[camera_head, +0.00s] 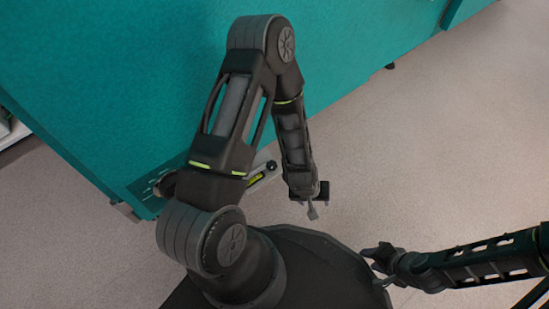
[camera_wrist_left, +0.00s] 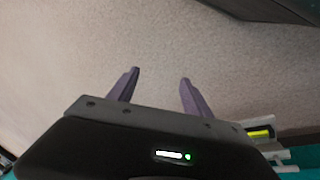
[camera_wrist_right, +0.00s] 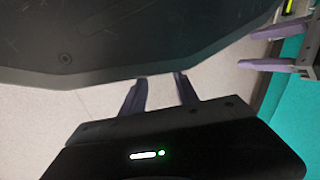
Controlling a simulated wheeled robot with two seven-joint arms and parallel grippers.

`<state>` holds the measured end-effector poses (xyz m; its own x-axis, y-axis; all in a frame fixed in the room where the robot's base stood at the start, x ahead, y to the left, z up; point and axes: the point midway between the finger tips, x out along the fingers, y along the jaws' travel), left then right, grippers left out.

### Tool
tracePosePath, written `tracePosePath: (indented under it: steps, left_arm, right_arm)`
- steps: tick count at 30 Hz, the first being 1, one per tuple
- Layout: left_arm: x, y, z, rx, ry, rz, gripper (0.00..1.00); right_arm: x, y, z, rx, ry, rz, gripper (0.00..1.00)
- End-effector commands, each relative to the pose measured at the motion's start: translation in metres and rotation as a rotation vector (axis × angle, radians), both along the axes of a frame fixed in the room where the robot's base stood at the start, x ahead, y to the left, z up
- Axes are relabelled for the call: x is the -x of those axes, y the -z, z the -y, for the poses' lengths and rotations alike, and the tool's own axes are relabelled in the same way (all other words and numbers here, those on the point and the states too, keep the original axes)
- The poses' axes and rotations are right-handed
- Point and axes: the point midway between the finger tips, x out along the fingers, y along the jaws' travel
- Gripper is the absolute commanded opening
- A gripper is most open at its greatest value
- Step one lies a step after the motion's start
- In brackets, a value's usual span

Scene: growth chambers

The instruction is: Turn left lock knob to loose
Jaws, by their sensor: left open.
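No lock knob can be made out for certain. Low on the teal cabinet, partly behind my left arm in the head view, are a brownish round part (camera_head: 166,186) and a pale bracket with a dark round end (camera_head: 271,165) and a yellow-green vial (camera_head: 256,178). The vial also shows at the right of the left wrist view (camera_wrist_left: 260,132). My left gripper (camera_head: 314,206) hangs in front of the cabinet, apart from these parts; its fingers (camera_wrist_left: 158,85) are spread and empty. My right gripper (camera_head: 375,265) is at lower right, its fingers (camera_wrist_right: 160,90) apart and empty.
The teal cabinet wall (camera_head: 110,60) fills the upper left. A dark panel with pale markings (camera_head: 150,182) is at its lower edge. Pale floor (camera_head: 440,140) lies open to the right. My dark round base fills the bottom middle, close to my right gripper.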

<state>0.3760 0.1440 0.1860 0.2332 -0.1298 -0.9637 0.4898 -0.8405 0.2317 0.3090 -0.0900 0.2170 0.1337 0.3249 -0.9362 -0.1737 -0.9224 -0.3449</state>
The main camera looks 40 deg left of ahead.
Motion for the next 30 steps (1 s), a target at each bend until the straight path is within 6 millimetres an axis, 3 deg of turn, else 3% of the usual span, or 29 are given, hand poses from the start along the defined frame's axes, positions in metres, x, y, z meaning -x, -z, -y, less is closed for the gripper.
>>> tracePosePath:
  steps: [1, 6, 10, 12, 16, 21, 30]
  left_arm:
    - [-0.017, -0.010, -0.018, -0.039, -0.108, 0.005, 0.58]
    - [-0.063, -0.024, -0.096, -0.190, -0.592, 0.003, 0.58]
    - [-0.074, -0.039, -0.145, -0.283, -0.991, -0.025, 0.58]
    - [-0.073, -0.038, -0.160, -0.316, -1.183, -0.051, 0.58]
    - [-0.070, -0.046, -0.170, -0.342, -1.468, -0.115, 0.58]
    - [-0.067, -0.050, -0.165, -0.340, -1.674, -0.185, 0.58]
    - [-0.066, -0.050, -0.162, -0.335, -1.723, -0.206, 0.58]
  right_arm:
    - [0.002, -0.019, -0.001, -0.001, -0.003, -0.003, 0.36]
    - [0.007, -0.059, -0.003, -0.006, -0.013, -0.014, 0.36]
    - [0.012, -0.089, -0.005, -0.010, -0.023, -0.024, 0.36]
    - [0.014, -0.089, -0.006, -0.012, -0.027, -0.029, 0.36]
    - [0.018, -0.099, -0.007, -0.013, -0.032, -0.038, 0.36]
    - [0.021, -0.105, -0.008, -0.015, -0.036, -0.043, 0.36]
    - [0.021, -0.105, -0.008, -0.015, -0.037, -0.044, 0.36]
